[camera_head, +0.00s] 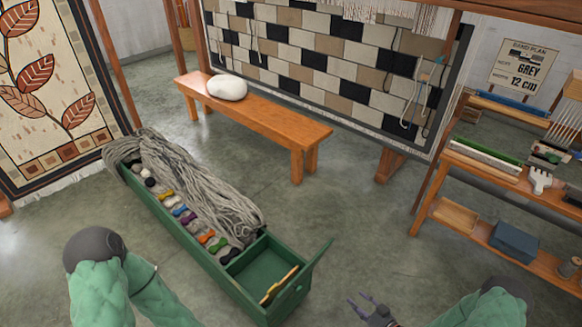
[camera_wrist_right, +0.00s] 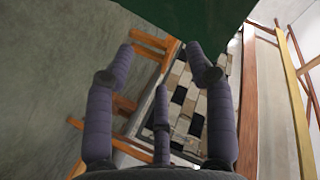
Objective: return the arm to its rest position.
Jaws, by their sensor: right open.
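My right gripper (camera_head: 368,308) is at the bottom of the head view, right of the long green box (camera_head: 175,228) and apart from it. In the right wrist view its purple-grey fingers (camera_wrist_right: 160,62) are spread, with nothing between them. My right arm (camera_head: 490,308) shows in green padding at the bottom right. My left arm (camera_head: 105,285) shows at the bottom left, bent, with a grey cap. My left gripper is not in view.
The box holds grey wool (camera_head: 205,185), several small coloured skeins (camera_head: 182,212) and a yellow-handled tool (camera_head: 280,285); its end flap (camera_head: 318,265) stands open. A bench (camera_head: 265,125) carries a white bundle (camera_head: 227,87). Shelves (camera_head: 500,200) stand right. Floor between is clear.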

